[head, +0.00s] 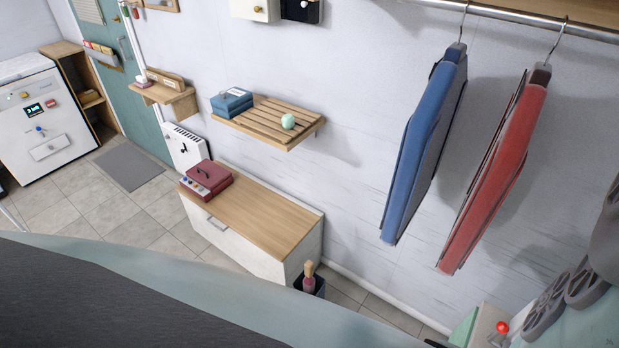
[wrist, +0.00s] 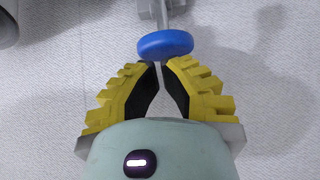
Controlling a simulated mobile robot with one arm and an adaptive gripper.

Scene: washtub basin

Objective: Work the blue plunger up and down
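The blue plunger shows in the wrist view as a flattened round blue knob (wrist: 165,43) on a thin grey stem. The stem runs up to a grey mount at the top edge of the picture. My gripper (wrist: 160,65) has yellow stepped fingers with black inner pads. Its tips are drawn together with only a thin gap between them, and nothing shows between them. The knob is just beyond the fingertips; I cannot tell whether they touch it. I do not make out the plunger or my gripper in the head view.
In the head view, a blue garment (head: 425,150) and a red one (head: 497,175) hang from a rail. A slatted shelf (head: 267,115) is on the wall above a wooden-topped cabinet (head: 255,215). A red knob (head: 502,327) shows at lower right.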

